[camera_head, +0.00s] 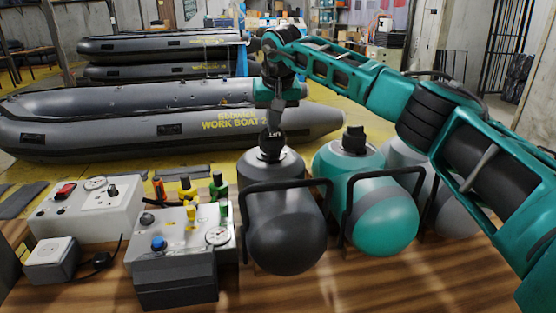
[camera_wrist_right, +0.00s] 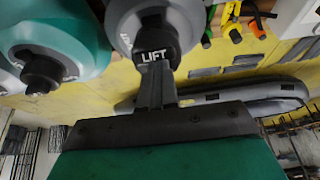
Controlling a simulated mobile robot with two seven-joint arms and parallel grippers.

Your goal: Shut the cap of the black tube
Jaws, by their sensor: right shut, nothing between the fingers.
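The black tube (camera_head: 285,235) is a dark rounded cylinder in a black frame on the wooden table, centre of the head view. Its black cap (camera_head: 271,146), marked LIFT, stands up at the light top end of the tube. The cap (camera_wrist_right: 154,45) also shows in the right wrist view. My right gripper (camera_head: 277,121) is shut and empty, its fingertips right at the cap; I cannot tell whether they touch it. In the wrist view its fingers (camera_wrist_right: 156,80) point at the LIFT lettering and hide part of the cap. My left gripper is not in view.
A teal tube (camera_head: 385,215) stands close on the right, with a grey tube (camera_head: 455,215) beyond it. A valve box (camera_head: 175,265) with coloured valves and a gauge stands left, beside a grey control box (camera_head: 85,215). Grey inflatable boats (camera_head: 130,115) lie behind.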

